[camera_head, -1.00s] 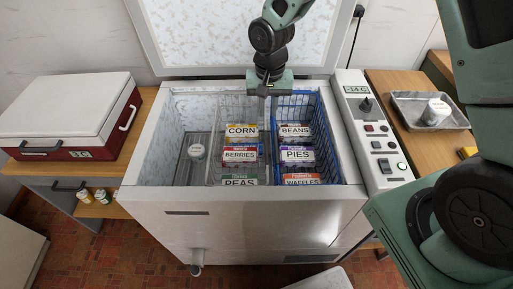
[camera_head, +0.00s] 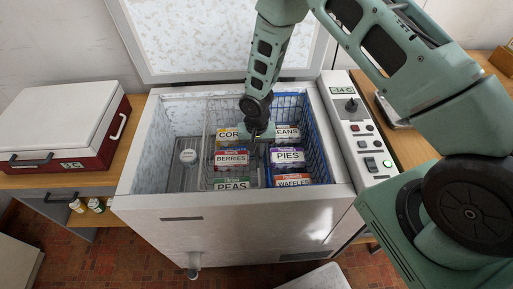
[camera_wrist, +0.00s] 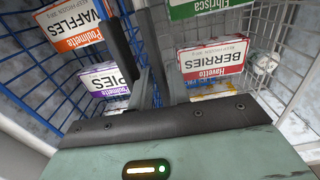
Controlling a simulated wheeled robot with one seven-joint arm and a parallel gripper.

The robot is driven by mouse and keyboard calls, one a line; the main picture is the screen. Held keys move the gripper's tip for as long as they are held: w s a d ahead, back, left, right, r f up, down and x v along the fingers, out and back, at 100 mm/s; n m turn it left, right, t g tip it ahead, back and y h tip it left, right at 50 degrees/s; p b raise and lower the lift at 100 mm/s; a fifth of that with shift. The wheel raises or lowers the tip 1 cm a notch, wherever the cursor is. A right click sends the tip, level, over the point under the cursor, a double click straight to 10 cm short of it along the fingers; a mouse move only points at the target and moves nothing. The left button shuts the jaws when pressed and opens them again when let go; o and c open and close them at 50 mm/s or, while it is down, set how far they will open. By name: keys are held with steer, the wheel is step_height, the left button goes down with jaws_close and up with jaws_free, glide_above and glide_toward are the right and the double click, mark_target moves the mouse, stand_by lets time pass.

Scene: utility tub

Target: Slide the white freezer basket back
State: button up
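The white freezer basket (camera_head: 208,150) is a wire basket in the left-middle of the open chest freezer. It holds boxes of corn (camera_head: 227,136), berries (camera_head: 231,159) and peas (camera_head: 233,184). My gripper (camera_head: 257,131) points down over the seam between this basket and the blue basket (camera_head: 325,150), at about the corn box's right end. In the wrist view my two dark fingers (camera_wrist: 132,40) reach down between the pies and berries boxes with a narrow gap. I cannot tell whether they grip a basket wall.
The blue basket holds beans (camera_head: 288,132), pies (camera_head: 287,157) and waffles (camera_head: 292,180) boxes. The control panel (camera_head: 358,130) is at right, and a red-and-white cooler (camera_head: 60,120) at left.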

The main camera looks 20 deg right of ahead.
steer(key=shift+f, duration=0.15)
jaws_close()
steer(key=shift+a, duration=0.1)
steer(key=w+a+b, duration=0.3)
steer(key=a, duration=0.6)
steer(key=w+a+b, duration=0.3)
steer(key=a+b, duration=0.1)
steer(key=a, duration=0.5)
steer(key=shift+a, duration=0.15)
